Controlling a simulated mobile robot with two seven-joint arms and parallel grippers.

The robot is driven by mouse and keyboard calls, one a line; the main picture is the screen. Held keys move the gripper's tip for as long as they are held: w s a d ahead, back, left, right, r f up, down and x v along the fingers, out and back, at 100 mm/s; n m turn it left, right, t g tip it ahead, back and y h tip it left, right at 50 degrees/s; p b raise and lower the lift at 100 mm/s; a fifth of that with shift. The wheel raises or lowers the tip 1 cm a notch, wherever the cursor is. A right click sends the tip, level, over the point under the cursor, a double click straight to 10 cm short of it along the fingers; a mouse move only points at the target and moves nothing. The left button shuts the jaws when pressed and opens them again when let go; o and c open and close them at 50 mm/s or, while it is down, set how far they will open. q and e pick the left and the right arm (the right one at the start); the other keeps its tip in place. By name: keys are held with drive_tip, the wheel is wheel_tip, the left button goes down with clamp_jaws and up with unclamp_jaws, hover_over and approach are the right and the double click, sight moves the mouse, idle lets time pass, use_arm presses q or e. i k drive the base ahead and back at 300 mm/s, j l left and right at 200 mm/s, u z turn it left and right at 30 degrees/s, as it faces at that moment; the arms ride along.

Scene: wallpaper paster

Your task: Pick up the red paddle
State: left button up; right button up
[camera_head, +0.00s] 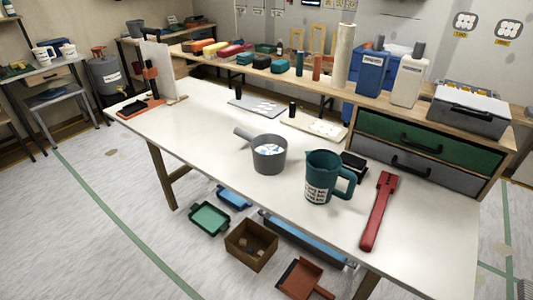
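The red paddle (377,213) lies flat on the right part of the white table (215,165). It is long and narrow, with its wider end toward the drawers and its other end toward the table's front edge. Nothing covers it. Neither of my grippers shows in the head view.
A teal pitcher (319,182) stands left of the paddle, with a dark block (354,164) behind it. A grey pot (269,158) stands farther left. Green and grey drawers (420,150) border the table's back right. The tabletop right of the paddle is clear.

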sight(388, 182)
drive_tip(key=z, duration=0.4)
drive_tip(key=i+j+z, duration=0.2)
drive_tip(key=j+z, duration=0.2)
drive_tip(key=i+j+z, duration=0.2)
drive_tip(key=j, duration=0.2)
drive_tip(key=i+j, duration=0.1)
drive_tip(key=j, duration=0.4)
drive_tip(key=i+j+z, duration=0.1)
drive_tip(key=j, duration=0.4)
drive_tip(key=i+j+z, duration=0.1)
drive_tip(key=j, duration=0.4)
drive_tip(key=i+j, duration=0.15)
drive_tip(key=j, duration=0.35)
drive_tip(key=k+l+z, duration=0.1)
drive_tip(key=z, duration=0.25)
drive_tip(key=k+l+z, duration=0.1)
drive_tip(key=z, duration=0.2)
drive_tip(key=k+l+z, duration=0.1)
drive_tip(key=l+z, duration=0.25)
drive_tip(key=j, duration=0.1)
